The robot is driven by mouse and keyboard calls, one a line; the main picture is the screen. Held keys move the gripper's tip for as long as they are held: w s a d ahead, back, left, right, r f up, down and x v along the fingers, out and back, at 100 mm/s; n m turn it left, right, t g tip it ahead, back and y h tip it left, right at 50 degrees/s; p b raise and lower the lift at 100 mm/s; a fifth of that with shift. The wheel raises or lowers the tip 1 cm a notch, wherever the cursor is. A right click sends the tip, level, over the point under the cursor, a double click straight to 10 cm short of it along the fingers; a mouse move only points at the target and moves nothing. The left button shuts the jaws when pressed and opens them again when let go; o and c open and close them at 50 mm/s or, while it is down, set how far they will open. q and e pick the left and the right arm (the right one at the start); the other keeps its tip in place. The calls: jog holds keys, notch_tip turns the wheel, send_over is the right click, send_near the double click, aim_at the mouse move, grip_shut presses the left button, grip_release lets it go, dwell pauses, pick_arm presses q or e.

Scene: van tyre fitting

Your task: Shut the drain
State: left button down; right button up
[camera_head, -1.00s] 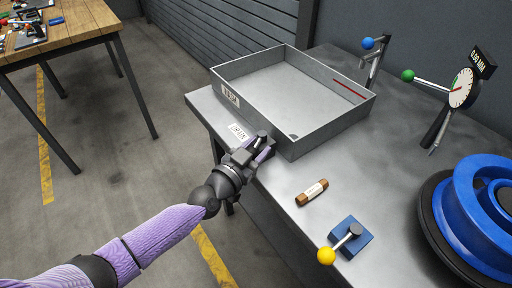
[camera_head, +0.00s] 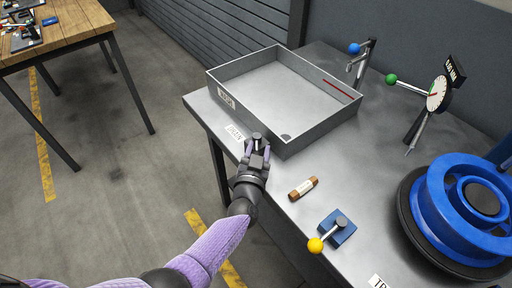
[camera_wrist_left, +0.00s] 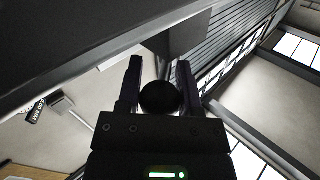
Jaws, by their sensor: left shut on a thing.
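My left gripper (camera_head: 256,150) is at that corner, shut on the dark drain handle (camera_head: 257,136). In the left wrist view the handle's round black knob (camera_wrist_left: 160,98) sits between the two fingers (camera_wrist_left: 158,85). The gripper hides most of the handle, so I cannot tell the valve's position. My right gripper is not in view.
On the bench are a brown and white cylinder (camera_head: 303,188), a blue block with a yellow-knobbed lever (camera_head: 338,228), a blue wheel (camera_head: 466,205), a tap with a blue knob (camera_head: 362,62) and a gauge (camera_head: 437,95) beside a green-knobbed lever. A wooden table (camera_head: 62,28) stands far left.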

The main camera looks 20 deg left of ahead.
pick_arm(q)
jog(key=shift+c, duration=1.3)
grip_release()
jog(key=shift+d, duration=0.15)
jog(key=s+p, duration=0.3)
jog(key=s, duration=0.7)
jog(key=shift+d, duration=0.25)
